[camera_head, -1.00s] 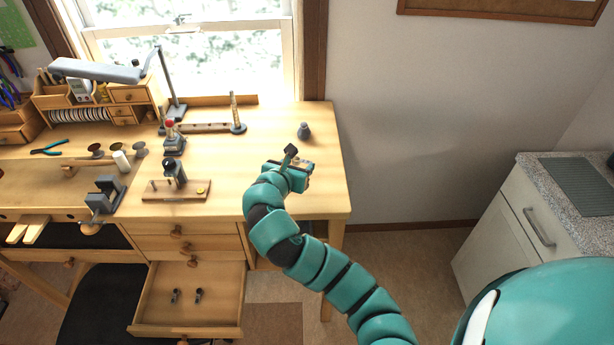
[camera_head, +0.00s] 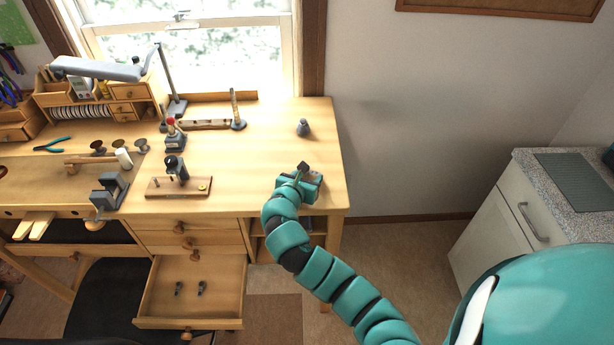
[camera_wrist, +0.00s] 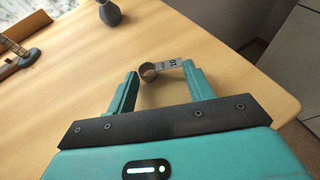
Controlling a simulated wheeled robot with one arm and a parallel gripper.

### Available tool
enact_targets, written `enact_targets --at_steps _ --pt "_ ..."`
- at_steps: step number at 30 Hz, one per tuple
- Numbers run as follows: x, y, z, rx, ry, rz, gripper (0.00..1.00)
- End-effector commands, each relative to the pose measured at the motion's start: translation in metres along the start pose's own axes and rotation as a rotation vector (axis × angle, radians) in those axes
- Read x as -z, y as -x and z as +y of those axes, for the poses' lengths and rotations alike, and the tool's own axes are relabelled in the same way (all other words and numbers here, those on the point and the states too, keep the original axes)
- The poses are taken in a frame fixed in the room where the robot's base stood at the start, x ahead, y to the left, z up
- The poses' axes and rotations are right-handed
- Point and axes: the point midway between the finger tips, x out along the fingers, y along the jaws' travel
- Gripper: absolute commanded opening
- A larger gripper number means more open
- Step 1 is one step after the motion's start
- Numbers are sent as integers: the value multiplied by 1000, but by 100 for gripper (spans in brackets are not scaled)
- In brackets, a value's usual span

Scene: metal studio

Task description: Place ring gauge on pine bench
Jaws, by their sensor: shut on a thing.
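The ring gauge (camera_wrist: 149,73) is a small dark metal ring with a pale, marked tag. In the wrist view it sits between the fingers of my gripper (camera_wrist: 158,76), which is shut on it. In the head view my gripper (camera_head: 302,178) is over the right front part of the pine bench (camera_head: 260,130), and the ring is too small to make out there. The bench top also fills much of the wrist view (camera_wrist: 75,85). I cannot tell whether the ring touches the wood or hangs just above it.
A small grey bottle-like object (camera_head: 303,128) stands behind my gripper. A wooden stand with a dark post (camera_head: 178,185) and a grey vise (camera_head: 108,192) are to the left. The drawer (camera_head: 190,290) is open below. The bench top around my gripper is clear.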

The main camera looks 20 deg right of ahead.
Motion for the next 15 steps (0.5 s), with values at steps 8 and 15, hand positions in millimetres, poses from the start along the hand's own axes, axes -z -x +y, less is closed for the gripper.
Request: enact_targets --at_steps 8,15 --pt "2 -1 0 0 0 0 74" --pt "0 0 0 -1 -1 0 74"
